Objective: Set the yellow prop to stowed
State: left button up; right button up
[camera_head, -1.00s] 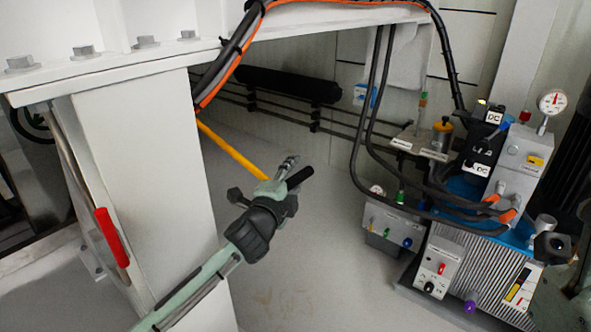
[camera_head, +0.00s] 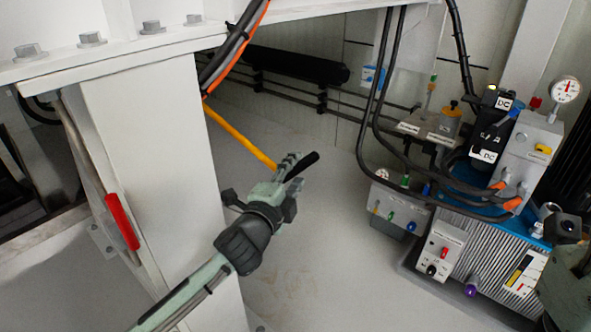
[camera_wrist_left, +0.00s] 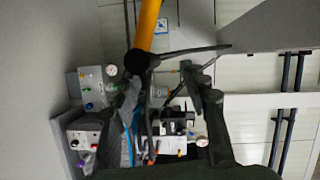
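The yellow prop (camera_head: 240,136) is a slanting bar behind the white frame's column in the head view. Its lower end is by my left gripper (camera_head: 288,168). In the left wrist view the prop (camera_wrist_left: 147,28) comes down from the top and ends in a black round tip (camera_wrist_left: 137,62). A thin black bar crosses from that tip past the fingertips. My left gripper (camera_wrist_left: 172,72) has its fingers apart, with its fingertips close to the prop's end; whether they touch it I cannot tell. Part of my right arm (camera_head: 565,226) shows at the right edge; its fingers cannot be made out.
The white column (camera_head: 150,170) with a red-gripped lever (camera_head: 122,222) stands left of my left arm. The white beam (camera_head: 330,12) with hanging cables is overhead. A pump unit with a gauge (camera_head: 565,89) stands at right. The floor (camera_head: 320,230) between is clear.

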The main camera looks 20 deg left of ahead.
pick_arm(q)
jog(key=shift+s+a+f, duration=0.15)
jog(key=shift+s, duration=0.15)
